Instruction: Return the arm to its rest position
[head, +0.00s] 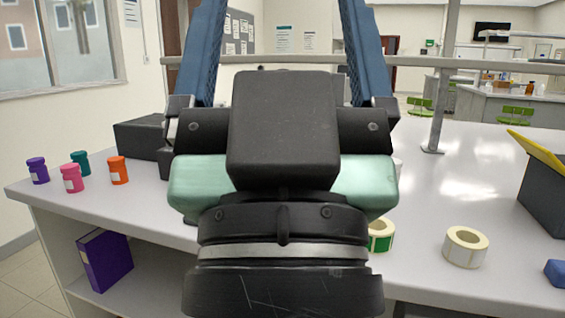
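My gripper (283,25) is large in the middle of the head view, close to the camera and seen from behind its black wrist. Its two blue fingers stand wide apart and run up out of the top of the picture, so the tips are hidden. Nothing shows between the visible parts of the fingers. The mint-green gripper body (203,187) and the wrist cover the middle of the grey bench (455,215).
Purple (38,171), pink (72,178), teal (81,163) and orange (118,170) bottles stand at the bench's left. Label rolls (465,247) (380,236) lie at right. A dark box with a yellow edge (545,185) stands far right. A purple binder (104,262) is on the lower shelf.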

